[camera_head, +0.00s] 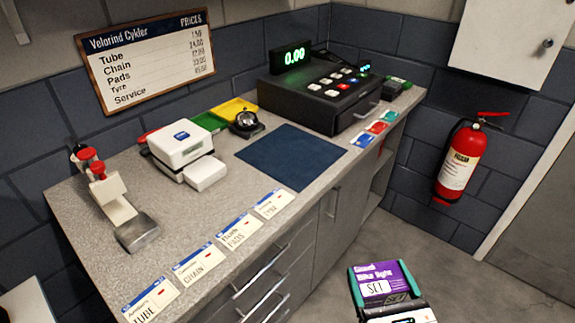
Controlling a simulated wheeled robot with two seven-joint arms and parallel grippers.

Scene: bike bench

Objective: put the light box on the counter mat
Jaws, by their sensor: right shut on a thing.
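The light box (377,273) is a purple and white carton marked "Bike light SET" at the bottom right of the head view. My right gripper (385,289) is shut on it, with a finger along each side. The box is held in front of the counter, over the floor and clear of the counter edge. The counter mat (290,155) is a flat dark blue rectangle on the grey counter, with nothing on it. It lies up and to the left of the box. My left gripper is not in view.
A white stand with red knobs (115,200) is at left. A fire extinguisher (461,160) hangs right.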

